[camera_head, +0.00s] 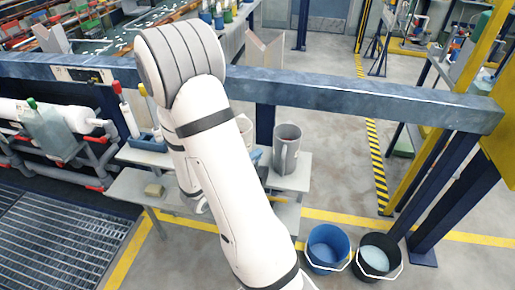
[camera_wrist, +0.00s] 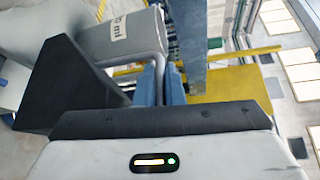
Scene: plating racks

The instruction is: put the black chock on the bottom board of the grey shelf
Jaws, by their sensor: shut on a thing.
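The black chock (camera_wrist: 70,88) is a dark wedge at the left of the wrist view. A grey bar handle (camera_wrist: 125,57) comes off its sloping face. My gripper (camera_wrist: 160,72) has its blue fingers shut on that handle, with the wedge hanging to their left. In the head view my white arm hides the gripper and the chock. A grey shelf (camera_head: 290,184) shows right of my arm, with a lower board (camera_head: 288,214) partly visible beneath its top. My arm hides its left part.
A grey jug (camera_head: 287,146) stands on the shelf top; a grey labelled container (camera_wrist: 122,32) shows behind the chock. A blue bucket (camera_head: 327,246) and a black bucket (camera_head: 376,260) stand on the floor at right. A blue-grey beam (camera_head: 350,97) crosses behind my arm.

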